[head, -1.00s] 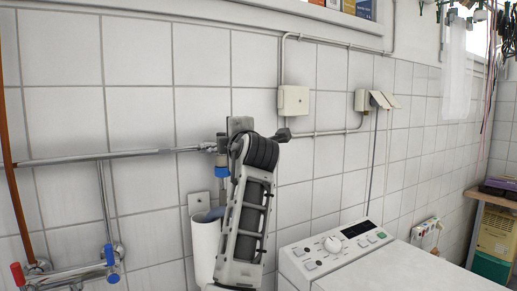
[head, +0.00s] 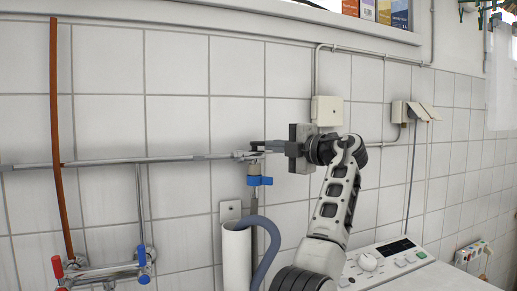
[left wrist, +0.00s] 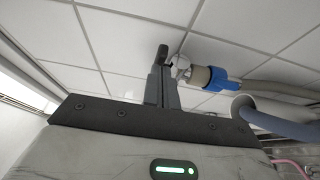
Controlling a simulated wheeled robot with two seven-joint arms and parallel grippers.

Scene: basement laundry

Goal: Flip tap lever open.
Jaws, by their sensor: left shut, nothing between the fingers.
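The tap (head: 255,160) sits at the right end of the metal wall pipe, with a blue collar (head: 260,181) below it. In the left wrist view its metal body (left wrist: 180,68) is just right of my fingertips, and the blue collar (left wrist: 222,79) is further right. My left gripper (head: 270,146) reaches the tap from the right, with its fingers shut and empty. In the left wrist view the gripper (left wrist: 161,85) points at a dark piece (left wrist: 163,53), seemingly the tap lever. I cannot tell whether they touch. The lever's angle is unclear. My right gripper is out of view.
A white standpipe (head: 236,258) with a grey hose (head: 270,243) stands below the tap. A washing machine (head: 385,260) is at lower right. A red and blue mixer tap (head: 100,272) is at lower left. A junction box (head: 327,111) is on the tiled wall.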

